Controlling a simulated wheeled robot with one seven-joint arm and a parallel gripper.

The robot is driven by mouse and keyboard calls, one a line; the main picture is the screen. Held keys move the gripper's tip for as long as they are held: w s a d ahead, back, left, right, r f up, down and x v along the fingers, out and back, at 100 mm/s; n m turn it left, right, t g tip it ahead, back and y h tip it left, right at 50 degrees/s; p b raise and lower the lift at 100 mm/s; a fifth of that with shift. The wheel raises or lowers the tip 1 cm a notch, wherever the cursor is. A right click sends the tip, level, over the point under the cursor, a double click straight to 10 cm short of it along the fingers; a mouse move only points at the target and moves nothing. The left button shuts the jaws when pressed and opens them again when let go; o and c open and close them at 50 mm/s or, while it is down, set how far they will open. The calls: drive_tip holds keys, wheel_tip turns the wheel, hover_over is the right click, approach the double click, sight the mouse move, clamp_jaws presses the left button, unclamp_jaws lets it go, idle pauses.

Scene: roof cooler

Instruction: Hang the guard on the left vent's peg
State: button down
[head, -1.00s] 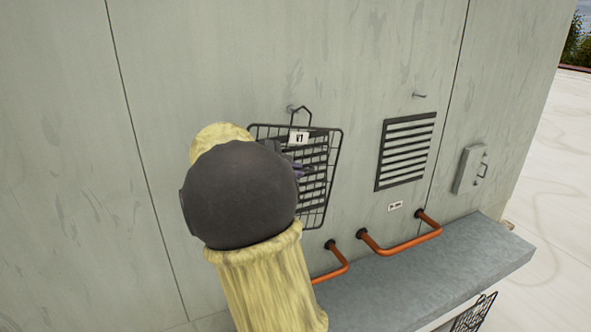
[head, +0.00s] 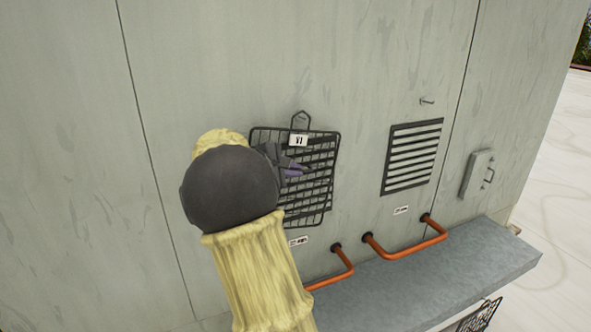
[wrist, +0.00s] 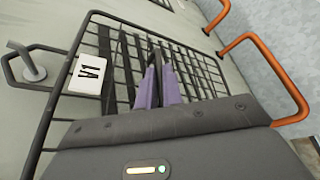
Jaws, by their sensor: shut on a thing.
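The guard (head: 325,190) is a dark wire grid with a white V1 tag (head: 298,141) and a wire loop (head: 301,115) at its top. It hangs nearly upright in front of the left vent (wrist: 130,60), whose slats show through the wires. My gripper (head: 294,168) is shut on the guard's wires; its purple fingertips show in the wrist view (wrist: 158,85). In the wrist view the left vent's peg (wrist: 30,62) appears inside the outline of the loop (wrist: 8,72). I cannot tell whether the loop rests on it.
The right vent (head: 413,157) has a bare peg (head: 427,101) above it. A handled box (head: 477,174) is on the wall further right. Orange pipes (head: 405,250) run above a grey ledge (head: 450,265). Another wire grid (head: 482,314) shows below the ledge.

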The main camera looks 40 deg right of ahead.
drive_tip(key=shift+w+d+f, duration=0.2)
drive_tip(key=shift+w+f, duration=0.1)
drive_tip(key=shift+w, duration=0.2)
idle(0.3)
drive_tip(key=c, duration=1.5)
unclamp_jaws()
drive_tip(key=shift+a, duration=0.15)
drive_tip(key=shift+s, duration=0.2)
drive_tip(key=shift+w+f, duration=0.1)
drive_tip(key=b+v, duration=0.5)
drive_tip(key=v, duration=1.2)
drive_tip(key=shift+a+r, duration=0.15)
drive_tip(key=shift+r, duration=0.05)
